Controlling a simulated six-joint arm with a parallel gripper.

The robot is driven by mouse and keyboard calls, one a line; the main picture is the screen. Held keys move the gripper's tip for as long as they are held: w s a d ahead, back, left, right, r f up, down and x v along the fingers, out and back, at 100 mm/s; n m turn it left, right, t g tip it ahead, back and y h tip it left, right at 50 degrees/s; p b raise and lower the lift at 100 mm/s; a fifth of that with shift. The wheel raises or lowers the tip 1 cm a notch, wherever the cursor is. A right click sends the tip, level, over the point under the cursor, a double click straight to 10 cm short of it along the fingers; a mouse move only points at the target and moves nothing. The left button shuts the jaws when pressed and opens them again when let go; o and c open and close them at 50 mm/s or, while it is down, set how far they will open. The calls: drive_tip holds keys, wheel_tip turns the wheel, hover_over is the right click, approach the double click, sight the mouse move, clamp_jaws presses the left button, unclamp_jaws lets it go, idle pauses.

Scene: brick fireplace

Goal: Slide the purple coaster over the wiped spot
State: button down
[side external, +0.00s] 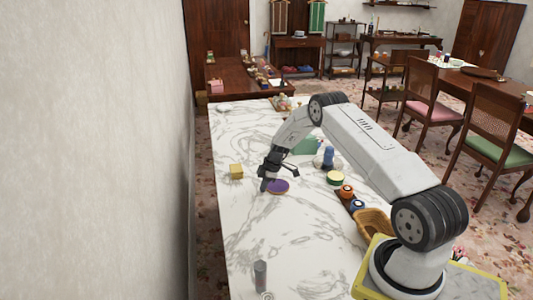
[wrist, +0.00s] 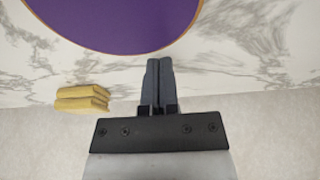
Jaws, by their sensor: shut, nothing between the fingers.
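The purple coaster (side external: 279,186), round with a thin orange rim, lies flat on the white marble table. It also fills the top of the wrist view (wrist: 115,20), cut off by the frame edge. My gripper (side external: 264,188) is shut and empty, pointing down beside the coaster's left edge in the side view. In the wrist view its closed fingers (wrist: 158,65) show just below the coaster's rim. I cannot tell whether they touch it. No wiped spot can be made out on the marble.
A yellow block-like stack (side external: 236,171) stands left of the gripper, also in the wrist view (wrist: 82,98). A grey cylinder (side external: 260,273) stands in front. Marble between is clear.

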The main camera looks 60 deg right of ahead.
sight(252, 194)
drive_tip(key=shift+w+a, duration=0.35)
drive_tip(key=shift+a, duration=0.05)
drive_tip(key=shift+w+a, duration=0.85)
drive_tip(key=v, duration=1)
drive_tip(key=shift+s+d, duration=0.15)
drive_tip(key=shift+s, duration=0.05)
drive_tip(key=shift+r, duration=0.1)
